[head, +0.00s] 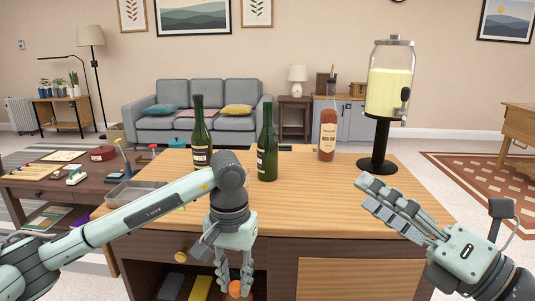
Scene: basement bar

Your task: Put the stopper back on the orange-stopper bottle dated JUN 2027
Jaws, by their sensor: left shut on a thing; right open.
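My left gripper (235,285) points down in front of the table's near edge, low in the picture. It is shut on a small orange stopper (236,289). Two dark green bottles stand upright on the wooden table: the left bottle (201,145) and the middle bottle (267,158). A red-orange bottle (327,138) with a pale label stands further right. The dates on the labels are too small to read, and I cannot tell which bottle is the orange-stopper one. My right gripper (367,190) is open and empty above the table's right front.
A drink dispenser (390,92) on a black stand is at the table's back right. A grey tray (135,193) lies at the left edge. The wooden tabletop (310,205) is clear at the front middle. A lower dark table (75,182) stands left.

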